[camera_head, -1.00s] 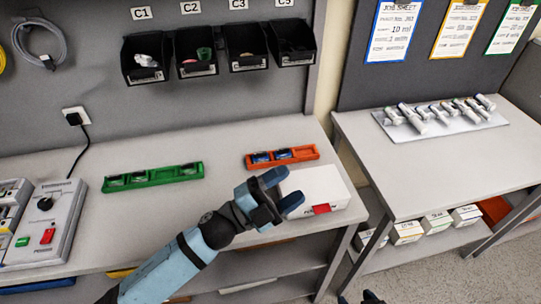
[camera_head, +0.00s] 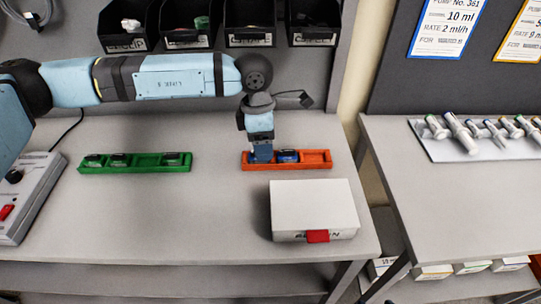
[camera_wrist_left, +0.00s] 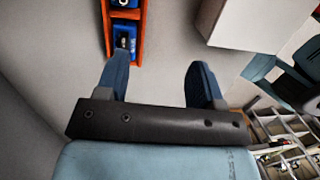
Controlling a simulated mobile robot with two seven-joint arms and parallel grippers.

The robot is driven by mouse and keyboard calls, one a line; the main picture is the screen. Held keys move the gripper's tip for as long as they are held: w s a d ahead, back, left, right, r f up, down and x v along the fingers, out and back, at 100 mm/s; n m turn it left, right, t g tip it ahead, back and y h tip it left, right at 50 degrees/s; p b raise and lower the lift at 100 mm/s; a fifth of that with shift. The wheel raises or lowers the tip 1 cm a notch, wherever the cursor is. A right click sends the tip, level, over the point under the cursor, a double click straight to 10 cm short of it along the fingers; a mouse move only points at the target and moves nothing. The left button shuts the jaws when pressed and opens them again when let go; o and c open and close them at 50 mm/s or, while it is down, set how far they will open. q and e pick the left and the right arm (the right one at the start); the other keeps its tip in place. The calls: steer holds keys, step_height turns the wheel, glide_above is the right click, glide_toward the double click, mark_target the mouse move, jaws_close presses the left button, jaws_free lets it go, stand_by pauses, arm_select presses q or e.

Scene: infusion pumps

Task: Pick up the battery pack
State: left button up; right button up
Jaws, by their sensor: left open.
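The orange tray (camera_head: 318,166) on the bench holds blue battery packs. One blue pack (camera_head: 288,156) shows in its middle slot. My left gripper (camera_head: 261,158) points down at the tray's left end and hides most of that slot. In the left wrist view the gripper (camera_wrist_left: 160,66) is open, with nothing between its fingers. There the orange tray (camera_wrist_left: 140,35) lies on the left, with two blue packs in it. The nearer pack (camera_wrist_left: 125,38) is just beyond the tip of the left finger. I cannot tell whether they touch. My right gripper is not in view.
A white box (camera_head: 312,205) with a red tab stands in front of the orange tray. A green tray (camera_head: 135,168) with dark packs lies to the left. Black bins (camera_head: 250,40) hang behind. The bench between the trays is clear.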

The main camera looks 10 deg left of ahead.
arm_select(q)
steer(key=w+a, duration=0.1)
steer(key=w+a+y, duration=0.1)
steer(key=w, duration=0.1)
steer(key=shift+a+r+t, duration=0.25)
steer(key=shift+r+t, duration=0.05)
steer(key=shift+r, duration=0.05)
steer(key=shift+a+f+y, duration=0.15)
steer(key=shift+f+y, duration=0.05)
steer(key=shift+y, duration=0.1)
steer(key=shift+s+f, duration=0.1)
steer(key=shift+f, duration=0.6)
step_height(320, 180, down, 5)
steer(key=shift+f, duration=0.15)
steer(key=c, duration=1.1)
steer(key=shift+o, duration=0.2)
